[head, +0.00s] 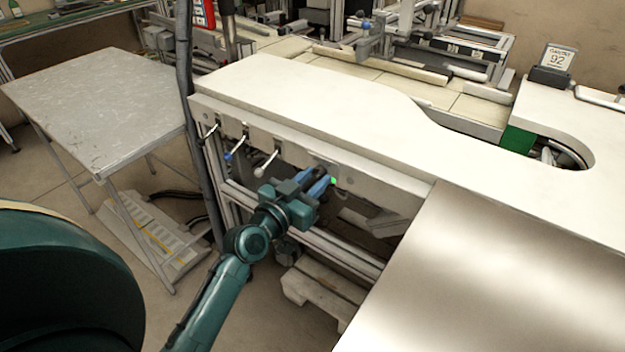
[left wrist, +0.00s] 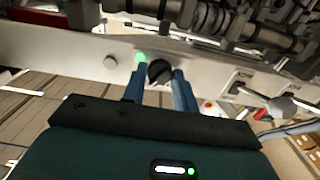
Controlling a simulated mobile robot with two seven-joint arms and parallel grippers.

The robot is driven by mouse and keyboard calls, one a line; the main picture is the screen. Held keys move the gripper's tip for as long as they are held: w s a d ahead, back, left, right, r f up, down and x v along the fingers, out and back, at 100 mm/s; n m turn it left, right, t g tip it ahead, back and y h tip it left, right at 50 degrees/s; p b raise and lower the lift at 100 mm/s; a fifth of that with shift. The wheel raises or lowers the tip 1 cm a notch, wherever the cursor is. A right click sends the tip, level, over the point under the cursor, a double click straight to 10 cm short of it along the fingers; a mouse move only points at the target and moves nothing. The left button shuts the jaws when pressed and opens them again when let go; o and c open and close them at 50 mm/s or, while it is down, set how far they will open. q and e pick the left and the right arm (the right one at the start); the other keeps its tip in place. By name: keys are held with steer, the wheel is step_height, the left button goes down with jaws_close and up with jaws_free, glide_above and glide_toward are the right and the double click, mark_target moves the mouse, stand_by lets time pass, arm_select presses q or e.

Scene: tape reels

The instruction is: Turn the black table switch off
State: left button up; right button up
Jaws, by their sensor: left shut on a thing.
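The black table switch (left wrist: 159,71) is a round knob on the pale front panel under the table edge. My left gripper (head: 321,181) reaches up to this panel. In the left wrist view its two blue fingers stand on either side of the knob, shut on it. The switch is hidden behind the fingers in the head view. My right gripper is not in view.
The long white table (head: 290,95) stands above the panel. Several small levers, one with a white end (head: 259,171), hang from the panel left of my gripper. A grey side table (head: 95,95) stands at the left. A pallet (head: 318,292) lies below.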

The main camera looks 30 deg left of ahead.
arm_select(q)
steer(key=shift+n, duration=0.4)
steer(key=shift+c, duration=0.3)
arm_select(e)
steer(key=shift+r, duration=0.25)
arm_select(q)
steer(key=shift+p, duration=0.4)
steer(key=n+p, duration=0.2)
steer(key=n, duration=0.3)
steer(key=shift+r+n, duration=0.1)
steer(key=shift+n, duration=0.2)
steer(key=n, duration=0.2)
steer(key=shift+n+p, duration=0.4)
steer(key=n+p, duration=0.1)
steer(key=n, duration=0.3)
steer(key=shift+n, duration=0.3)
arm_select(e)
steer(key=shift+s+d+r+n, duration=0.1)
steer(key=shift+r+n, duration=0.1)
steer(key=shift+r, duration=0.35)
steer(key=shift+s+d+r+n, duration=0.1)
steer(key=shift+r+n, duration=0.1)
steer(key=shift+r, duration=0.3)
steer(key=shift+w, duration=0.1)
arm_select(q)
steer(key=o, duration=1)
steer(key=shift+c, duration=0.2)
